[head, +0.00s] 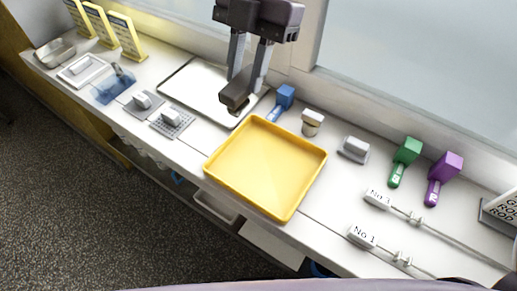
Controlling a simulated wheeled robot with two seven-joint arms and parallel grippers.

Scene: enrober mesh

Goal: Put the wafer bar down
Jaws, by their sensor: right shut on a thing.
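My right gripper (246,92) reaches down from the top middle of the head view. It is shut on the wafer bar (235,101), a dark brown block between its fingertips. The bar is above or at the right part of a white tray (196,92) with a dark rim; I cannot tell whether it touches the surface. A yellow tray (265,168), empty, lies just in front of the bar. My left gripper is not in view.
A blue block tool (285,96), a small jar (312,122), a grey block (354,148), a green tool (405,155) and a purple tool (445,170) stand along the back. Labelled rods (363,237) lie at right.

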